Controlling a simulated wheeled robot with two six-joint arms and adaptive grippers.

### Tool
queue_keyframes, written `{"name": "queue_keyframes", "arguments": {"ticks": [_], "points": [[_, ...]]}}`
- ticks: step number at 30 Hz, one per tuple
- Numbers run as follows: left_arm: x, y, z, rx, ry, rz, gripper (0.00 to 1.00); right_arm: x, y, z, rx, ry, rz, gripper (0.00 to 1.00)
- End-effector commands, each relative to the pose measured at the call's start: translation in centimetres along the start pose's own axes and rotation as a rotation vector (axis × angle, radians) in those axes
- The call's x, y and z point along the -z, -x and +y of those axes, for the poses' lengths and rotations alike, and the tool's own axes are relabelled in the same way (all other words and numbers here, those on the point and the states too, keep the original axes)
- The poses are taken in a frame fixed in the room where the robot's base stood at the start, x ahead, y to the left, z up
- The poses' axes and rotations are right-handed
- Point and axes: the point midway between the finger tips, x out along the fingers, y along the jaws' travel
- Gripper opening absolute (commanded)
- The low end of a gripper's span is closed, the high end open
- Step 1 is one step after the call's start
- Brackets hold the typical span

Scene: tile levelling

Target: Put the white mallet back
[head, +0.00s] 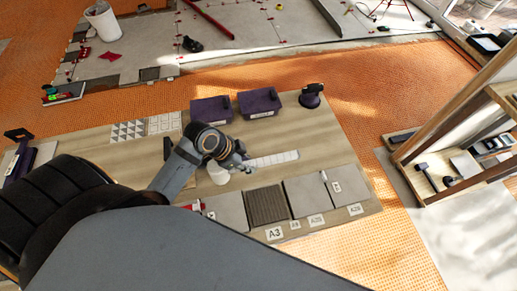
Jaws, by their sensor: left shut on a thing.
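My left gripper (238,163) is over the middle of the wooden work table (330,135), shut on the white mallet. A pale rounded part of the mallet (219,175) shows just below and left of the gripper. The rest of the mallet is hidden by the gripper and wrist, and I cannot tell whether it touches the table. My right gripper is not in view.
Grey tiles (307,192) and a dark ribbed tile (267,205) lie along the table's front edge with labels. A pale strip (275,159) lies right of the gripper. Purple boxes (259,102) stand behind. A wooden shelf (470,174) with tools is at right.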

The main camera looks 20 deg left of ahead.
Motion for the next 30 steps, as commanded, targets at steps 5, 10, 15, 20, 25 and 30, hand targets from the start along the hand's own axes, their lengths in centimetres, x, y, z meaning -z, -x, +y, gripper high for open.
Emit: {"name": "queue_keyframes", "arguments": {"ticks": [5, 10, 15, 20, 25, 30], "points": [[3.0, -3.5, -3.4, -0.003, 0.004, 0.009, 0.00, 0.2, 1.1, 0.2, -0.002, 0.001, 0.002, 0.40], [3.7, -7.9, -5.9, -0.003, 0.002, 0.003, 0.00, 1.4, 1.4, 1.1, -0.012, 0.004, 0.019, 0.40], [3.9, -10.9, -7.3, 0.000, 0.000, 0.004, 0.00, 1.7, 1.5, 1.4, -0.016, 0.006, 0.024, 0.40], [3.9, -11.6, -7.7, 0.001, -0.001, 0.003, 0.00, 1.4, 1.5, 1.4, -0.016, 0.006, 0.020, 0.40], [3.1, -13.5, -7.9, -0.002, 0.001, 0.001, 0.00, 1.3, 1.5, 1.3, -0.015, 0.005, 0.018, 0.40], [2.5, -14.8, -7.9, 0.002, -0.001, 0.003, 0.00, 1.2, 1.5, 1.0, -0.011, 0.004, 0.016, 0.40]]}}
